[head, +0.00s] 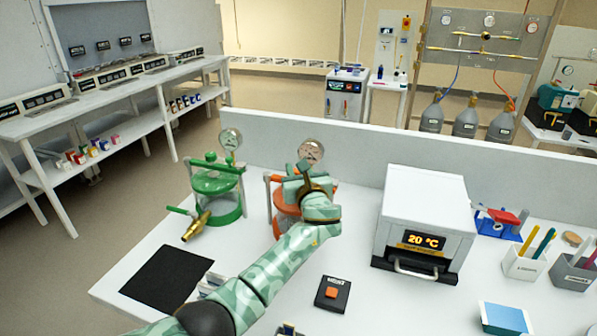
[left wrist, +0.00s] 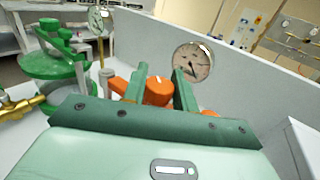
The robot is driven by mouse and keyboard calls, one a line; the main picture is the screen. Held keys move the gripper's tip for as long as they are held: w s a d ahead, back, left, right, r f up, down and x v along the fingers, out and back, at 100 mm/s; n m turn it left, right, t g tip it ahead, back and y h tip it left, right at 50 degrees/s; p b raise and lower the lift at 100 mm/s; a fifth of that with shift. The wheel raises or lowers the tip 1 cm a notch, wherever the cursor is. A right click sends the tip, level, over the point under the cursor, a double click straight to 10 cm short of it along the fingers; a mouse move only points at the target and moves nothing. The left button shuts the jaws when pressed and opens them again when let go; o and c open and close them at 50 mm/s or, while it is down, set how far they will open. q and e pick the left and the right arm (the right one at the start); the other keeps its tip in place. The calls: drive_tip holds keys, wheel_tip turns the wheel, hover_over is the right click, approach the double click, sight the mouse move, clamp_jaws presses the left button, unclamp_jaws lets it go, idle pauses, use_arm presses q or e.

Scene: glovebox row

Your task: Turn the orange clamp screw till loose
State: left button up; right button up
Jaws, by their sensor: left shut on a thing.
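The orange clamp screw (left wrist: 159,91) shows in the left wrist view as a round knob between the two green fingers of my left gripper (left wrist: 161,88). My left gripper is shut on it. In the head view my left gripper (head: 308,180) is over the orange vessel (head: 284,222), and the arm and gripper hide the screw and much of the vessel. A round gauge (head: 311,151) stands behind the gripper; in the left wrist view this gauge (left wrist: 193,62) is just right of the fingers. My right gripper is not in view.
A green vessel (head: 216,193) with its own gauge and a brass valve stands close on the left. A box reading 20 °C (head: 423,222) stands to the right. A black mat (head: 166,275) and a black pad with an orange button (head: 332,294) lie in front. A low wall runs behind.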

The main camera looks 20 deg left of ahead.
use_arm(q)
drive_tip(key=o, duration=1)
